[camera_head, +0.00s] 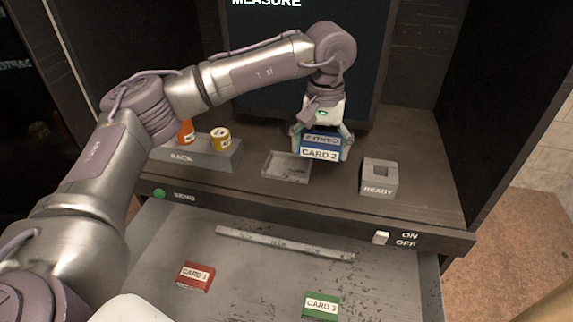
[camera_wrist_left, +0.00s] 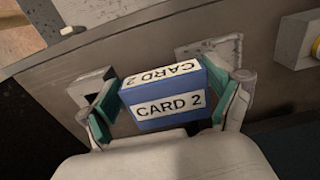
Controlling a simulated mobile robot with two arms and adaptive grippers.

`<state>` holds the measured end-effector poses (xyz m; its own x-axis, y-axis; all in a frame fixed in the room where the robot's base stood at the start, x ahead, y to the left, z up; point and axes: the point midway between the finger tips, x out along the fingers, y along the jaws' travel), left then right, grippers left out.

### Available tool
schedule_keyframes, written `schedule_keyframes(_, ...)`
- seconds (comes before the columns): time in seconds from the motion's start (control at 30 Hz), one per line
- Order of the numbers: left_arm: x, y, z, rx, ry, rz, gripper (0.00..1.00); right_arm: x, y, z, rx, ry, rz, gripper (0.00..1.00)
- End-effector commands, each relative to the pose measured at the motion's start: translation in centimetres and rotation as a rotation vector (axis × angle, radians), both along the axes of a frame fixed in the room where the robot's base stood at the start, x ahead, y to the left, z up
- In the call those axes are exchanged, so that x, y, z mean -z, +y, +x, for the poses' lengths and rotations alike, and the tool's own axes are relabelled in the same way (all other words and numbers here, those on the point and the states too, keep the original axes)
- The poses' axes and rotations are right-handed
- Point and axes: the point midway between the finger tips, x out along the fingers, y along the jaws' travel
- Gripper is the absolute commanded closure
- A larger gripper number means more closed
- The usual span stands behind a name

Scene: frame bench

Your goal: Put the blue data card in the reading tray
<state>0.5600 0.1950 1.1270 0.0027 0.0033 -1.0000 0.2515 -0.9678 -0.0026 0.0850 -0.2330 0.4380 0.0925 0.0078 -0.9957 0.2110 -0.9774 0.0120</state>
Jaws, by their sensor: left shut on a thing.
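The blue data card (camera_head: 322,142), labelled CARD 2, is between the fingers of my left gripper (camera_head: 321,145), which is shut on it. In the left wrist view the card (camera_wrist_left: 168,98) sits between the two green-padded fingers of the gripper (camera_wrist_left: 170,100), its label facing the camera. The card is held above the bench. A shallow grey tray (camera_head: 287,166), which looks like the reading tray, lies just left of the card in the head view; it also shows in the left wrist view (camera_wrist_left: 212,50). It appears empty. My right gripper is not in view.
A READY block (camera_head: 379,180) with a square hole stands right of the card. A rack (camera_head: 200,155) holds orange and yellow cylinders at left. Below, an open drawer (camera_head: 230,285) holds a red card (camera_head: 195,277) and a green card (camera_head: 320,306). A white ON/OFF switch (camera_head: 381,237) is on the front edge.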

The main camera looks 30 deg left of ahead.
Motion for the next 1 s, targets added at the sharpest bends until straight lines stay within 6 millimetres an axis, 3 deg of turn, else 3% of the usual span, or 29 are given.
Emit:
schedule_keyframes(0.03,0.4,1.5,0.0,-0.006,0.004,0.001,0.52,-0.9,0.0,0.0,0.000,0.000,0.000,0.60)
schedule_keyframes(0.2,2.7,5.3,0.3,-0.005,0.004,0.000,0.52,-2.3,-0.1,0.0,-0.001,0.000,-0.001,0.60)
schedule_keyframes(0.4,4.5,8.0,0.6,-0.001,0.001,0.000,0.52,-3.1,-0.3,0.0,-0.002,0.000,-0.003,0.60)
schedule_keyframes(0.57,5.6,8.5,0.6,0.001,0.003,0.000,0.52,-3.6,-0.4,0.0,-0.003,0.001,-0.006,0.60)
schedule_keyframes(0.8,8.7,8.4,0.6,0.001,0.002,-0.001,0.52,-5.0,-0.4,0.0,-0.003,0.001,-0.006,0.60)
schedule_keyframes(1.0,9.0,8.4,0.6,0.001,0.000,-0.001,0.52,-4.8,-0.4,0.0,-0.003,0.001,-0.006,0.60)
